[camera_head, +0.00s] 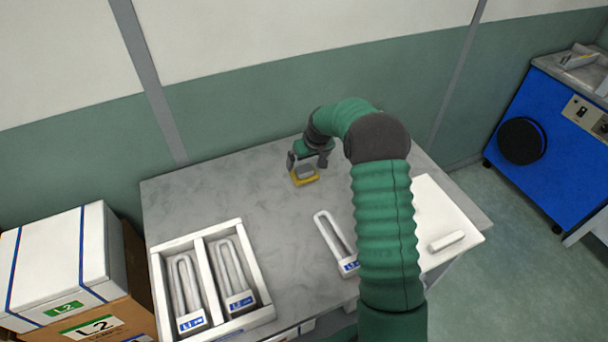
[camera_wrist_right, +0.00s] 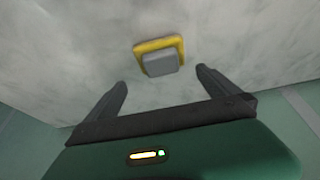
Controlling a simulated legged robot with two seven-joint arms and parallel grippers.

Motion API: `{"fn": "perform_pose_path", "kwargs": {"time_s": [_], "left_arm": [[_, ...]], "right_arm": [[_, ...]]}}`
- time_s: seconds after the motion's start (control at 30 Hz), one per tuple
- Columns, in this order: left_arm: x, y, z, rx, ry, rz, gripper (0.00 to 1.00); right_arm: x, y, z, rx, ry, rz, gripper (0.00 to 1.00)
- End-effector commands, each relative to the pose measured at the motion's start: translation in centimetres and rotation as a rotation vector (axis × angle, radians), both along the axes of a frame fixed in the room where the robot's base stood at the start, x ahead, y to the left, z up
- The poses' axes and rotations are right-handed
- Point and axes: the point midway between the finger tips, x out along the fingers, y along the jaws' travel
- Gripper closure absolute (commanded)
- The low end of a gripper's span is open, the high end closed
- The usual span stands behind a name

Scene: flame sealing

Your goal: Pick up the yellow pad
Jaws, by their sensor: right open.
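The yellow pad (camera_head: 306,177) lies on the grey table toward the back middle, with a grey block on top of its yellow base. In the right wrist view the pad (camera_wrist_right: 160,56) sits just beyond my fingertips, roughly centred between them. My right gripper (camera_head: 305,162) is at the pad, its fingers apart and nothing between them. In the right wrist view the right gripper (camera_wrist_right: 162,78) shows both dark fingers spread. My left gripper is not in view.
A white divided tray (camera_head: 262,280) with two U-shaped tubes stands at the front left of the table (camera_head: 220,200). Another U-shaped tube (camera_head: 335,240) lies beside my right arm. A white board (camera_head: 440,205) bearing a white bar (camera_head: 446,241) is at the right.

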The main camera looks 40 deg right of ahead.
Motion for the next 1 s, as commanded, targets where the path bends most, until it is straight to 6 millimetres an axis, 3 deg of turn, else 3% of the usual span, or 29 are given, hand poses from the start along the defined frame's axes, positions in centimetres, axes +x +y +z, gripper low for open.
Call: {"fn": "perform_pose_path", "kwargs": {"time_s": [0.4,0.67,1.0], "left_arm": [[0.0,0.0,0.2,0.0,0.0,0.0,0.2],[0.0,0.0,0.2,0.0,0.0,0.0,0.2],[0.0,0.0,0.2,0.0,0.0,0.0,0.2]], "right_arm": [[2.2,-0.1,-5.6,0.0,0.0,0.0,0.0],[2.3,-0.1,-5.9,-0.001,-0.002,0.0,0.01],[2.3,-0.1,-5.9,0.0,-0.001,0.0,0.46]]}}
